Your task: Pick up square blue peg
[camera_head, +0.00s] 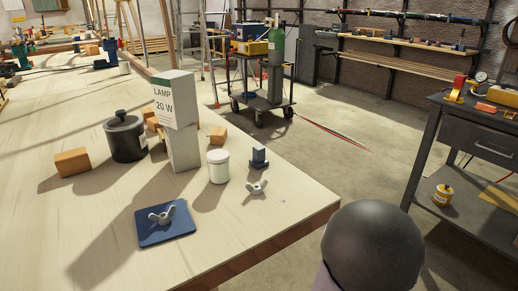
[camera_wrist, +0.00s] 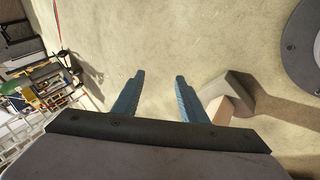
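A small blue block-like peg (camera_head: 259,157) stands near the right edge of the pale workbench in the head view, just behind a grey wing nut (camera_head: 256,188). It looks upright on a wider base, but is small in the picture. I cannot identify it in the wrist view. My gripper (camera_wrist: 157,82) shows there with two blue fingers spread apart and nothing between them. A pale, plain surface lies behind the fingers. The gripper does not show in the head view, so its distance from the peg cannot be told.
The workbench (camera_head: 100,230) also holds a white jar (camera_head: 218,166), a dark lidded pot (camera_head: 125,137), a lamp box (camera_head: 176,100), wooden blocks (camera_head: 72,162) and a blue plate (camera_head: 150,234) with a wing nut. A grey-brown block (camera_wrist: 235,90) lies right of the fingers.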

